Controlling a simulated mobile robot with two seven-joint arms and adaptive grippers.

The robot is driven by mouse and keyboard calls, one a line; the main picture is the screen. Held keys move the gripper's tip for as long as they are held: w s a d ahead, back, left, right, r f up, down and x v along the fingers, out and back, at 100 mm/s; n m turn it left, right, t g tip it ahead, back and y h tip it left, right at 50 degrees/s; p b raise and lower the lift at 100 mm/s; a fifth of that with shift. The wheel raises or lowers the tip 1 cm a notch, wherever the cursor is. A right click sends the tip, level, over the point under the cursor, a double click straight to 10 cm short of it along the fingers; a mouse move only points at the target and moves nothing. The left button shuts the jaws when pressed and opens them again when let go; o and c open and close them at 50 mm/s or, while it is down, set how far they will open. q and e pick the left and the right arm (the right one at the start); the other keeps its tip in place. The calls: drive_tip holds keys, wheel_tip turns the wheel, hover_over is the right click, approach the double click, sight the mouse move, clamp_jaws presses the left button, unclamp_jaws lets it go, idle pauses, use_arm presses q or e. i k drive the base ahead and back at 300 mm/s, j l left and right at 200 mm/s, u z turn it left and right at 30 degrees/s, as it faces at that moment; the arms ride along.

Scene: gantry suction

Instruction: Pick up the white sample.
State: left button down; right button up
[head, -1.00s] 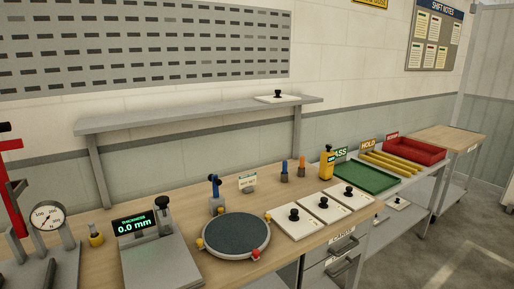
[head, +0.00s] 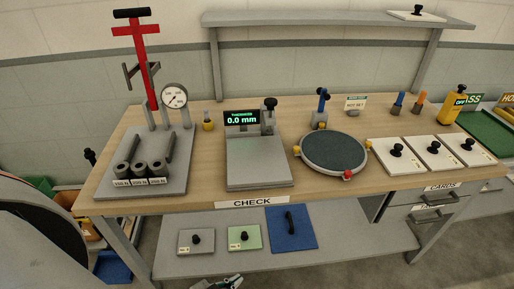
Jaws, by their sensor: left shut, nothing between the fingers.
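Three white square plates with black knobs lie in a row on the right of the bench: a left one (head: 384,156), a middle one (head: 422,160) and a right one (head: 455,143). Another white plate with a black knob (head: 405,15) lies on the upper shelf at the top right. I cannot tell which one is the white sample. My left gripper (head: 228,282) shows only partly at the bottom edge, below the lower shelf's front, shut and empty, well apart from the white plates. My right gripper is not in view.
The bench (head: 110,195) carries a thickness gauge (head: 260,178), a round dark turntable (head: 334,152) and a red-handled press (head: 145,60) with weights. The lower shelf (head: 350,245) holds grey (head: 188,247), green (head: 237,232) and blue (head: 278,237) plates. A green tray (head: 487,130) is at right.

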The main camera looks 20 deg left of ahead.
sight(465, 149)
drive_tip(key=i+l+z, duration=0.2)
drive_tip(key=i+l, duration=0.2)
drive_tip(key=i+l+z, duration=0.25)
drive_tip(key=i, duration=0.25)
drive_tip(key=l, duration=0.1)
